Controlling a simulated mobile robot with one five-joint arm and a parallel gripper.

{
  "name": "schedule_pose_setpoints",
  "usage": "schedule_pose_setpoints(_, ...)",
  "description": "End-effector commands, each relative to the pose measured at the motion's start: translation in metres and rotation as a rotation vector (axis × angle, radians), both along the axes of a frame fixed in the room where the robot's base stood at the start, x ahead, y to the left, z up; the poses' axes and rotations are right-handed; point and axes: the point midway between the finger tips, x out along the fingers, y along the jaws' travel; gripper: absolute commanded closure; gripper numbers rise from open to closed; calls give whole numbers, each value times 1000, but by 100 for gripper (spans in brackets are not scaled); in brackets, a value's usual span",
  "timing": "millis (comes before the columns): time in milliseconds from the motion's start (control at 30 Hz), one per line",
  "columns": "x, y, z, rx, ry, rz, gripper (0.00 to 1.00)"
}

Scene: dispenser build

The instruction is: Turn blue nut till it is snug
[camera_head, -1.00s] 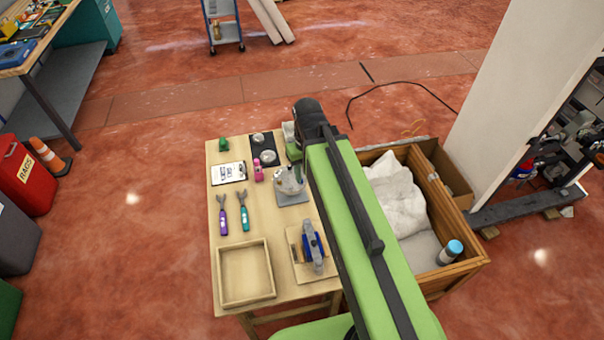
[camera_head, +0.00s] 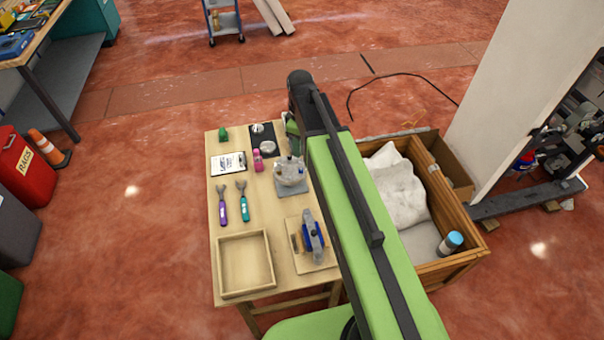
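A round pale assembly (camera_head: 290,176) stands on a grey plate at the table's right side, in the head view. Small blue and brownish bits show on it; they are too small to tell which is the blue nut or how tight it sits. A purple-handled wrench (camera_head: 222,205) and a teal-handled wrench (camera_head: 243,203) lie side by side on the table, left of the assembly. My green arm passes over the right edge of the table. My gripper cannot be made out; the arm hides that area.
A blue and grey vise-like fixture (camera_head: 312,238) sits on a board at front right. An empty wooden tray (camera_head: 222,268) is at front left. A clipboard (camera_head: 228,163), pink bottle (camera_head: 258,160) and black mat (camera_head: 258,138) lie behind. A wooden crate (camera_head: 462,263) stands right of the table.

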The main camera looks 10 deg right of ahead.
Motion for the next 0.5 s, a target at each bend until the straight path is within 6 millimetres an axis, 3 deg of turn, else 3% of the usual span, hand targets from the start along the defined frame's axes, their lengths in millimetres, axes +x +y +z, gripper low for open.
schedule_pose_setpoints(33, 0, 0, -22, 0, 0, 0, 63)
schedule_pose_setpoints(500, 0, -1, -110, 0, 0, -2, 63)
